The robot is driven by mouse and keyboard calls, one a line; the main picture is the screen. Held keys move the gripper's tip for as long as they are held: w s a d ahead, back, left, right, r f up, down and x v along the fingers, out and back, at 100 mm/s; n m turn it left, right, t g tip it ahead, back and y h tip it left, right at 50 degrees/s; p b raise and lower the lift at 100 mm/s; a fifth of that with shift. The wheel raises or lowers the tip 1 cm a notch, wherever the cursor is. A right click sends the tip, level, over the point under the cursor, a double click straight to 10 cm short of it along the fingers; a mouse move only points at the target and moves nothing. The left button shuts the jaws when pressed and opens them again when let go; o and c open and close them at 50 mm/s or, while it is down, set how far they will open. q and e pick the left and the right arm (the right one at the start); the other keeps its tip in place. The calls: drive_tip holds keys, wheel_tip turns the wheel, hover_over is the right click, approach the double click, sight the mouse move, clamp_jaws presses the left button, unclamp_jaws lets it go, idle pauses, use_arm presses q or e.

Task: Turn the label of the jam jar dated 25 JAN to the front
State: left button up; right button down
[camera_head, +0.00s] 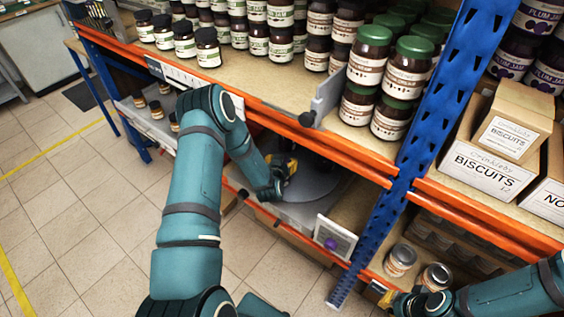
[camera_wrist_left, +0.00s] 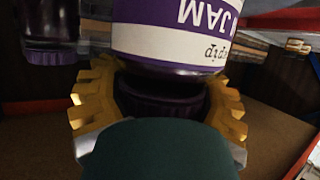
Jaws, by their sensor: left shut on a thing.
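A jar (camera_wrist_left: 165,42) with a purple and white label is close in the left wrist view, its lettering upside down there. The word JAM is readable; no date shows. My left gripper (camera_wrist_left: 160,103) has its yellow fingers shut on either side of the jar's dark lid. In the head view, my left gripper (camera_head: 287,163) is inside the lower shelf bay, above a grey round plate (camera_head: 318,180), and I cannot make out the jar there. My right gripper (camera_head: 387,296) is low at the right, near the shelf front; its finger opening is unclear.
Another dark jar (camera_wrist_left: 48,32) stands at the left in the wrist view. A blue upright (camera_head: 425,110) and an orange beam (camera_head: 330,140) border the bay. A sign with a purple picture (camera_head: 336,240) is at its front. Silver-lidded jars (camera_head: 399,261) stand near my right gripper.

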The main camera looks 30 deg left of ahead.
use_arm(q)
drive_tip(key=o, duration=1.4)
drive_tip(key=shift+f, duration=0.1)
drive_tip(key=shift+o, duration=0.2)
drive_tip(key=shift+s, duration=0.15)
drive_tip(key=v, duration=1.1)
drive_tip(key=shift+s+d, duration=0.2)
drive_tip(key=shift+s, duration=0.1)
